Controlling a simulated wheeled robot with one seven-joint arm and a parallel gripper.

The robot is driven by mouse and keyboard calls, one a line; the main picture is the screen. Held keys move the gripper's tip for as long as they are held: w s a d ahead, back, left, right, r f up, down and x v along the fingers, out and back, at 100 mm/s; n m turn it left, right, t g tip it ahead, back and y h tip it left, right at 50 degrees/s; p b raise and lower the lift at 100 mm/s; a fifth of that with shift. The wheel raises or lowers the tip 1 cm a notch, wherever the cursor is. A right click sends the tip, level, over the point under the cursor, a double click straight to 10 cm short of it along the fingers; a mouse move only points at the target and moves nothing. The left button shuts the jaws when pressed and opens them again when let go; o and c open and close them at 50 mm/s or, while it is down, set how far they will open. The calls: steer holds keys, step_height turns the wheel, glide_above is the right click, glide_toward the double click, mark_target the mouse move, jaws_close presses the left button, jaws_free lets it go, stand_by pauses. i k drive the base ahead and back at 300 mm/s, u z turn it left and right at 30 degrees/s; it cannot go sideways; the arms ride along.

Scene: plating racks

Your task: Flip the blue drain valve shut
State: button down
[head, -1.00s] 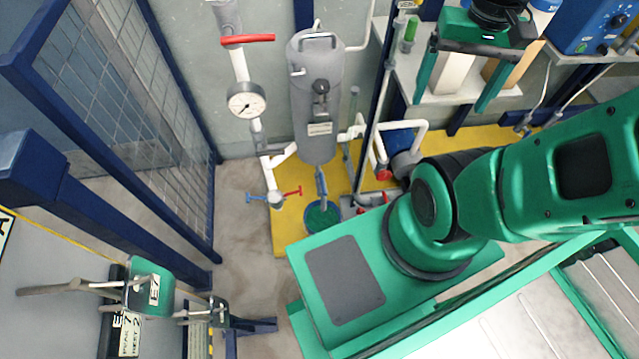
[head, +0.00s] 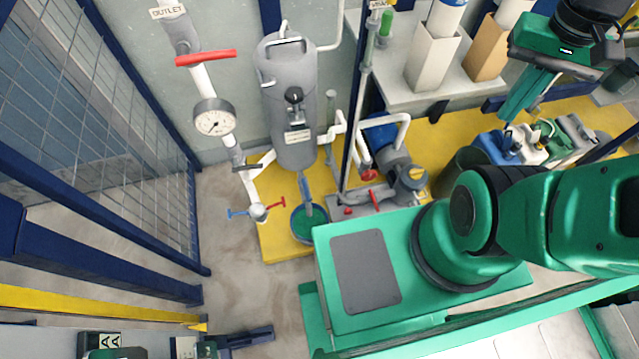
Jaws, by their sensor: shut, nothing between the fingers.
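The grey filter tank (head: 289,100) stands against the back wall. A short drain pipe below it carries a small blue lever (head: 305,186), lying roughly along the pipe, above a round tub (head: 309,222) with green inside. Left of it, a fitting at the foot of the white pipe has a blue handle (head: 240,213) on its left and a red handle (head: 278,204) on its right. My gripper (head: 506,117) is shut and empty at the upper right, far right of the tank and apart from every valve.
A pressure gauge (head: 213,118) and a red lever (head: 206,58) sit on the white pipe. A pump (head: 385,150) stands right of the tank. Jugs (head: 530,142) stand on the yellow floor (head: 282,246). A mesh fence (head: 95,100) bounds the left. Grey floor (head: 220,240) is clear between fence and tank.

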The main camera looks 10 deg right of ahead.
mark_target(304, 181)
steer(key=k, duration=0.85)
steer(key=u, duration=0.45)
steer(key=i, duration=0.5)
steer(key=u, duration=0.05)
